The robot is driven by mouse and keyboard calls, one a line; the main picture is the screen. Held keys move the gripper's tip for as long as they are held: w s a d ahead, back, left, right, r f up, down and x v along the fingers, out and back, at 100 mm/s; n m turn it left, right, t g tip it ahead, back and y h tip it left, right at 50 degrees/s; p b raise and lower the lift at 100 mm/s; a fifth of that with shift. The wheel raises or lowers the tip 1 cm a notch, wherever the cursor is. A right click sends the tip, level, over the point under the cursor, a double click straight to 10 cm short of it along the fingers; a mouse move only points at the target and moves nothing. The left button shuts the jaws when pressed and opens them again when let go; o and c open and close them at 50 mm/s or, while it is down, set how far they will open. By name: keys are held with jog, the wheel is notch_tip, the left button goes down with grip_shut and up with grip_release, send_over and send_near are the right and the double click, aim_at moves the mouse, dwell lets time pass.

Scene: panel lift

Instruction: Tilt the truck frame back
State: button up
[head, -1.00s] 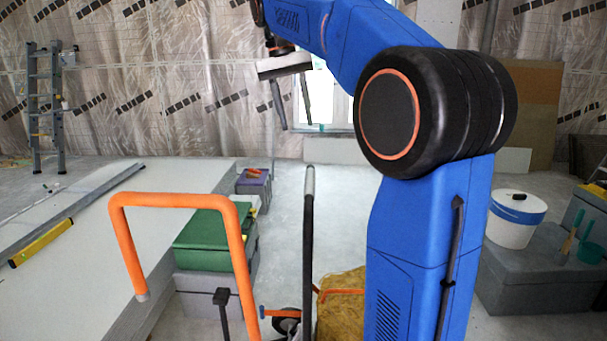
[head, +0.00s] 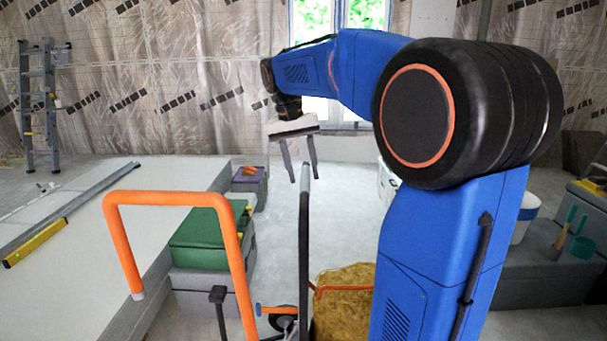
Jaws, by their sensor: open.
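The truck frame shows in the head view as an orange bent tube handle (head: 172,199) at the lower left and a dark upright post (head: 304,250) with a grey tip in the lower middle. A small wheel (head: 283,318) shows low beside the post. My gripper (head: 301,172) hangs from my blue arm with its two dark fingers pointing down, spread apart and empty. In the picture the fingertips overlap the top of the post; I cannot tell whether they touch it. The lower part of the truck is cut off by the frame.
A large pale panel stack (head: 90,260) lies at left with a yellow level (head: 36,243) on it. A green case (head: 200,238) stands beside it. A yellow-brown bale (head: 343,300) is low in the middle. A ladder (head: 38,110) leans at the back left. Open floor (head: 265,220) lies beyond.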

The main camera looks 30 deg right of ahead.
jog(key=shift+d+f, duration=0.1)
jog(key=shift+f, duration=0.4)
